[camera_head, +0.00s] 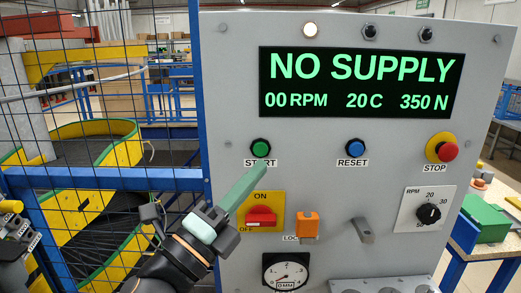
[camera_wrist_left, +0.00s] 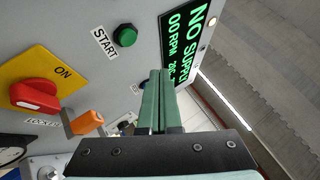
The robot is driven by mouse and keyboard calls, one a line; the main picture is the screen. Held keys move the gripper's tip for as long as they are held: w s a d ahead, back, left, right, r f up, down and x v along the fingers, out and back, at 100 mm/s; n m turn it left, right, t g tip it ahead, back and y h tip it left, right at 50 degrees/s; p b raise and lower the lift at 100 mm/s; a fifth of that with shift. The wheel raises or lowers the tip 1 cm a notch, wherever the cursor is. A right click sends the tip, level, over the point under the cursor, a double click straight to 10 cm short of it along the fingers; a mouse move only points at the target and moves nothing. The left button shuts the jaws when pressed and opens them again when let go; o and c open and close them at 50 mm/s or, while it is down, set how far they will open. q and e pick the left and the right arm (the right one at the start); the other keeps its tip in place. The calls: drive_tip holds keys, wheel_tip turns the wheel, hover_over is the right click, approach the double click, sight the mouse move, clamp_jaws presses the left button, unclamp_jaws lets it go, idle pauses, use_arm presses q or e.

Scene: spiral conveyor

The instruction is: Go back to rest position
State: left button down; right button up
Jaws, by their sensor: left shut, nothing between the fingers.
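My left gripper (camera_head: 262,170) reaches up in front of the grey control panel (camera_head: 229,65). Its green fingers are shut together with nothing between them; the closed fingers (camera_wrist_left: 157,100) also fill the middle of the left wrist view. In the head view the tips lie just below the green START button (camera_head: 260,147), over the edge of its label. In the left wrist view the green button (camera_wrist_left: 125,36) shows apart from the fingers. My right gripper is in neither view.
The panel's display (camera_head: 361,82) reads NO SUPPLY, 00 RPM. A red ON/OFF switch (camera_head: 261,217), an orange lockout piece (camera_head: 307,224), a grey lever (camera_head: 363,230) and a red STOP button (camera_head: 447,151) stick out. A blue-framed mesh fence (camera_head: 100,180) fronts the yellow-edged spiral conveyor (camera_head: 110,128).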

use_arm(q)
drive_tip(key=a+f+n+g+y, duration=0.2)
drive_tip(key=a+f+n+y, duration=0.4)
drive_tip(key=f+n, duration=0.4)
drive_tip(key=a+f+n+g+y, duration=0.1)
drive_tip(key=a+f+n+y, duration=0.6)
drive_tip(key=f, duration=0.6)
drive_tip(key=s+a+f+n+g, duration=0.2)
drive_tip(key=s+f+n+g, duration=0.2)
drive_tip(key=s+f, duration=0.35)
drive_tip(key=s+a+f+n+g+y, duration=0.1)
drive_tip(key=s+a+f+n+g, duration=0.2)
drive_tip(key=s+f, duration=0.4)
drive_tip(key=s+a+f+n+g, duration=0.2)
drive_tip(key=s+f+n+g, duration=0.25)
drive_tip(key=s, duration=0.45)
drive_tip(key=w+d+f+t+h+p, duration=0.1)
drive_tip(key=w+d+f+t+p, duration=0.3)
drive_tip(key=f+t, duration=0.2)
drive_tip(key=shift+w+d+f+m+h+p, duration=0.2)
drive_tip(key=shift+w+f+m+h+p, duration=0.1)
drive_tip(key=shift+w+f+m+p, duration=0.15)
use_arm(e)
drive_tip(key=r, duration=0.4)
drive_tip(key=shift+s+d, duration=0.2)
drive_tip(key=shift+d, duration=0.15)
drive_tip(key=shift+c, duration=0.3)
